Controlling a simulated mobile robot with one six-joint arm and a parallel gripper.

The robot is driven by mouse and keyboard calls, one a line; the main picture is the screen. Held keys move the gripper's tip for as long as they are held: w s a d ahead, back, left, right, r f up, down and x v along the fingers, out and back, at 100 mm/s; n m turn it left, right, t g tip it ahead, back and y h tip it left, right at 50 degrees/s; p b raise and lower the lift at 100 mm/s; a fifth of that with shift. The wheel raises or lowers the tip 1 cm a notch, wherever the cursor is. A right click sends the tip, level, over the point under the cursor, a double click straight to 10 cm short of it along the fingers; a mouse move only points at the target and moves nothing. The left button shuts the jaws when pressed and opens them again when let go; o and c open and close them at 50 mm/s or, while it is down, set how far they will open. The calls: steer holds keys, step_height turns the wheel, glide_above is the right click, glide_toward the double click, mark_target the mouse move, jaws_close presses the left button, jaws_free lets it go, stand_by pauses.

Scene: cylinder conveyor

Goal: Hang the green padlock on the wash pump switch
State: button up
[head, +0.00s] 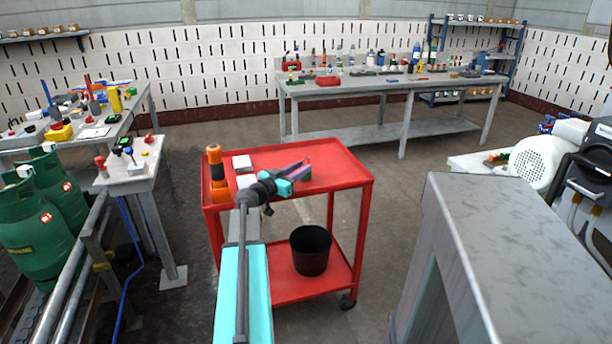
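My gripper (290,178) is over the top of a red cart, at the end of my cyan arm. Its fingers are small here and I cannot tell whether they are open or shut. A pink-purple item (299,173) shows beside the fingers; I cannot tell whether it is held or lies on the cart. I cannot make out a green padlock. A small grey stand (136,178) at the left carries several small red, black and green knob-like parts. I cannot tell which thing is the wash pump switch.
The red cart (335,170) holds an orange and black upright item (216,175) and a white box (242,162); a black bucket (311,250) stands on its lower shelf. Green gas cylinders (35,235) stand left. A grey metal table (510,240) is close at right. Floor behind the cart is clear.

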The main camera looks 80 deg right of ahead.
stand_by(0.3)
jaws_close()
steer(key=shift+r, duration=0.15)
step_height(320, 180, up, 28)
steer(key=shift+p, duration=0.35)
stand_by(0.6)
stand_by(0.5)
